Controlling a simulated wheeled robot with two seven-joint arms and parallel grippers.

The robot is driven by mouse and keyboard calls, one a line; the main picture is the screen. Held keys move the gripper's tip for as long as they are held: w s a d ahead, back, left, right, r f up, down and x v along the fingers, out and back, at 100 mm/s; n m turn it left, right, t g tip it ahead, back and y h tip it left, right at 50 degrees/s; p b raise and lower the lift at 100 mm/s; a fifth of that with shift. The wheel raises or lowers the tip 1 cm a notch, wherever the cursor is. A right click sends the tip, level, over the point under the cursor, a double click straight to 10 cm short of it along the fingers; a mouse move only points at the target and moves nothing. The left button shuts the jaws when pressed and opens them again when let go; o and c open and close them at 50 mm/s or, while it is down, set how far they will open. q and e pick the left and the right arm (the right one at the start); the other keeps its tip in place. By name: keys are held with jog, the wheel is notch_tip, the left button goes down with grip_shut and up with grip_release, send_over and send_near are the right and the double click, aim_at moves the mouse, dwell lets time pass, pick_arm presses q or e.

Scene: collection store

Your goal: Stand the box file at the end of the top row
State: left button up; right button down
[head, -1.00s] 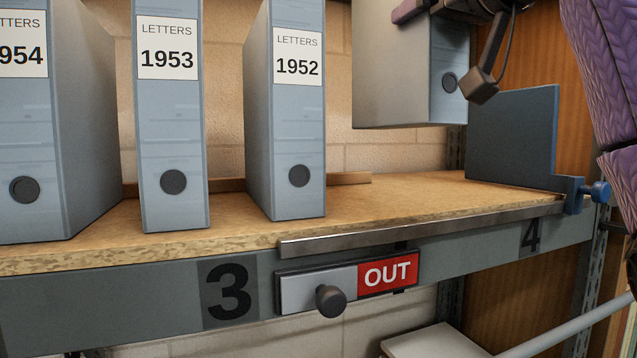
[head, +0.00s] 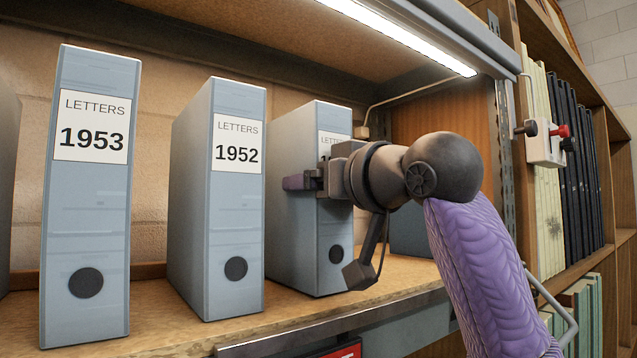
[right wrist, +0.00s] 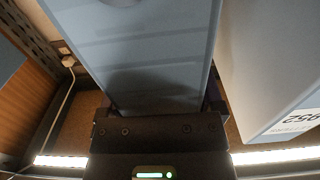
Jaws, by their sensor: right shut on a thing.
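The box file (head: 305,240) is blue-grey, with a mostly covered white label and a dark finger hole. It is upright, to the right of the 1952 file (head: 236,210), with a gap between them. Its base looks at or just above the shelf board (head: 190,335); I cannot tell if it touches. My right gripper (head: 318,181) is shut on this file's upper part from the front. In the right wrist view the file (right wrist: 155,60) fills the space between the jaws, and the 1952 file (right wrist: 270,60) stands apart at right. My left gripper is not in view.
The 1953 file (head: 90,230) stands further left. A blue end plate (head: 410,232) is partly hidden behind my right arm. A lit strip lamp (head: 400,35) hangs above. A switch box (head: 545,140) is on the right upright, beside shelves of books (head: 570,170).

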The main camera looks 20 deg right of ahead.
jog(key=shift+a+f, duration=0.1)
grip_release()
jog(key=shift+a, duration=0.15)
jog(key=b+v, duration=0.6)
jog(key=v, duration=0.6)
